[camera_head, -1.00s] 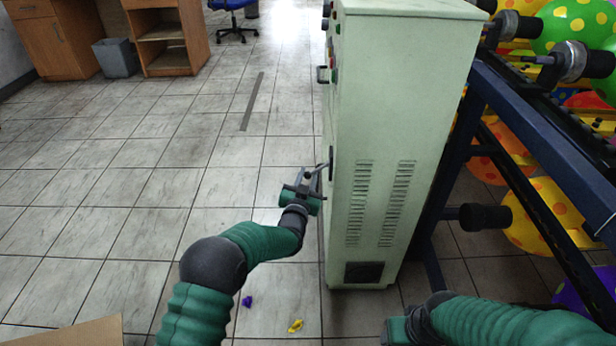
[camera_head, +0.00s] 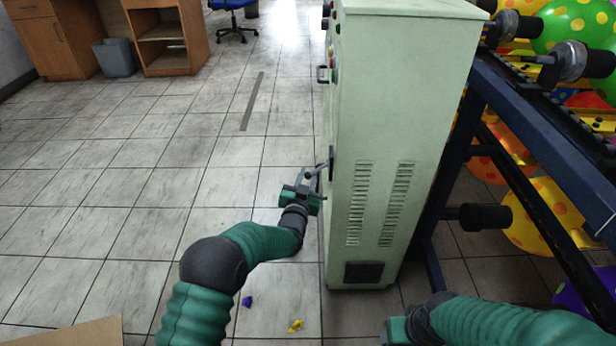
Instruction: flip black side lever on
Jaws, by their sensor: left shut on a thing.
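A tall pale green control cabinet (camera_head: 407,120) stands right of centre, its left side seen at a steep angle. The black side lever (camera_head: 331,158) is a small dark part on that left side, about halfway down. My left gripper (camera_head: 318,178) is at the lever, its fingers pointing toward the cabinet's side. It is shut on the lever, though the fingers hide much of the contact. The lever's exact position is too small to tell. My right arm (camera_head: 490,318) comes in at the bottom right; its gripper is not clearly visible.
Coloured buttons (camera_head: 329,25) and a handle (camera_head: 322,74) sit higher on the cabinet's side. A dark blue machine frame (camera_head: 540,130) with spotted balloons (camera_head: 565,25) stands at right.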

